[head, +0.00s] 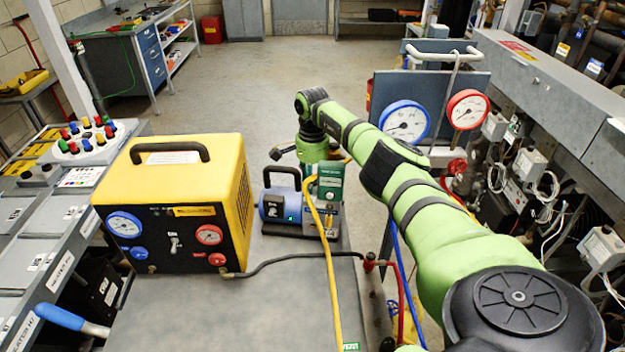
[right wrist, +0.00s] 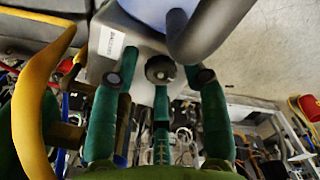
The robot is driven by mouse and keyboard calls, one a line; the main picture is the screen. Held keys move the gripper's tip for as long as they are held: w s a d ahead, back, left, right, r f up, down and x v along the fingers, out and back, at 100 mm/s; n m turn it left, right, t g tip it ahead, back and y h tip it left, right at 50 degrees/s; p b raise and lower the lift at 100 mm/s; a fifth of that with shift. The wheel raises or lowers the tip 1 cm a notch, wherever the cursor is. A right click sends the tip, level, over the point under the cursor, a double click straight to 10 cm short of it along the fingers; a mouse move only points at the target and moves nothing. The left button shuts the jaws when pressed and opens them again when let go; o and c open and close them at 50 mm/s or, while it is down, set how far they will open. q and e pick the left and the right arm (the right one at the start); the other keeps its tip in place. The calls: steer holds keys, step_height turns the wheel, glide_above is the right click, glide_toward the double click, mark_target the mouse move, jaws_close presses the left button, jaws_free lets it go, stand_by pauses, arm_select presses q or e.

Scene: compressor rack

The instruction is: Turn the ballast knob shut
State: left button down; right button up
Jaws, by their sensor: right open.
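In the right wrist view, the round dark ballast knob (right wrist: 160,69) sits on the pump's grey end face (right wrist: 108,62), near a white label. My right gripper (head: 313,152) is behind the pump in the head view, its fingertips largely hidden. In the right wrist view, its open green fingers (right wrist: 165,77) stand on both sides of the knob, with a gap on each side. Contact cannot be told. My left gripper is out of view.
A yellow hose (head: 328,270) arches over the pump and shows close by in the right wrist view (right wrist: 30,110). The yellow recovery unit (head: 200,175) stands left. Two gauges (head: 405,122) are right of my arm. Open floor lies behind.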

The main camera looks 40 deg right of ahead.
steer(key=shift+r+n, duration=0.25)
steer(key=shift+n, duration=0.55)
steer(key=n+b, duration=0.2)
steer(key=n, duration=0.1)
steer(key=shift+f+b, duration=0.3)
steer(key=n, duration=0.2)
steer(key=shift+d+n+b, duration=0.1)
steer(key=shift+n+b, duration=0.2)
steer(key=shift+b, duration=0.05)
steer(key=shift+r+n, duration=0.15)
steer(key=shift+n, duration=0.55)
steer(key=shift+a, duration=0.2)
